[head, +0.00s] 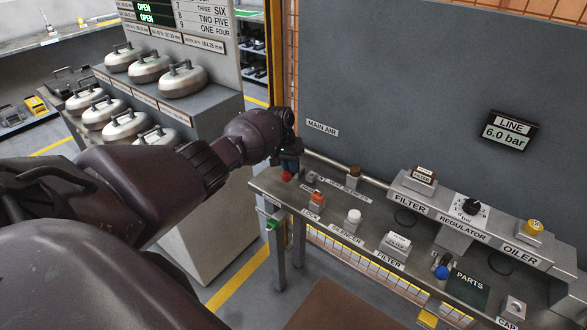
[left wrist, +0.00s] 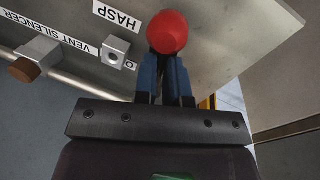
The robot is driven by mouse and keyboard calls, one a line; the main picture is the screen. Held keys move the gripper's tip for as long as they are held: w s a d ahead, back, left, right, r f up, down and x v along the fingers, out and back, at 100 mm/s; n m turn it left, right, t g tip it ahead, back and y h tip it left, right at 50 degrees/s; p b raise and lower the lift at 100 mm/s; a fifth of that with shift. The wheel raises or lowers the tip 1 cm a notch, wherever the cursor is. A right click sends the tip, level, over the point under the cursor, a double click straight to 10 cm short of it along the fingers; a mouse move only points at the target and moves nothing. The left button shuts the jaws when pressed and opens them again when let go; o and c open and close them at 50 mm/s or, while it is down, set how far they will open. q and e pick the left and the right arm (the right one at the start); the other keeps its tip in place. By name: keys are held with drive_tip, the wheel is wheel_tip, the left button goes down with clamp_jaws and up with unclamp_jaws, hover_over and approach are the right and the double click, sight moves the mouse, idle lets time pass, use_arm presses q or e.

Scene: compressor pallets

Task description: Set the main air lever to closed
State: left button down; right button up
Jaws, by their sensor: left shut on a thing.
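The main air lever's round red end (head: 286,177) shows at the left end of the bench, below the MAIN AIR sign (head: 321,128). In the left wrist view the same red end (left wrist: 168,33) sits at the tips of my blue fingers. My left gripper (head: 289,164) reaches over it from the left and is shut on the lever. The left wrist view shows the left gripper (left wrist: 167,62) with its fingers close together. The rest of the lever is hidden behind the fingers, so its angle cannot be told. My right gripper is not in view.
The bench (head: 268,183) carries a small metal block (head: 313,176), an orange-topped part (head: 317,198), a white silencer (head: 353,219) and the regulator (head: 470,207). The line display (head: 507,132) reads 6.0 bar. A pipe runs along the wall.

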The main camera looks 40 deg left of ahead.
use_arm(q)
drive_tip(key=shift+s+a+f+m+b, duration=0.15)
drive_tip(key=shift+m+b, duration=0.1)
drive_tip(key=shift+m, duration=0.3)
drive_tip(key=shift+s+a+f+m+b, duration=0.1)
drive_tip(key=shift+a+f+m+b, duration=0.1)
drive_tip(key=shift+m, duration=0.35)
drive_tip(key=shift+r+g, duration=0.1)
drive_tip(key=shift+g, duration=0.2)
drive_tip(key=shift+m, duration=0.3)
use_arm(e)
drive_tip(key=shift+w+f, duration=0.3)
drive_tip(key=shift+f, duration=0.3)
use_arm(q)
drive_tip(key=shift+a, duration=0.1)
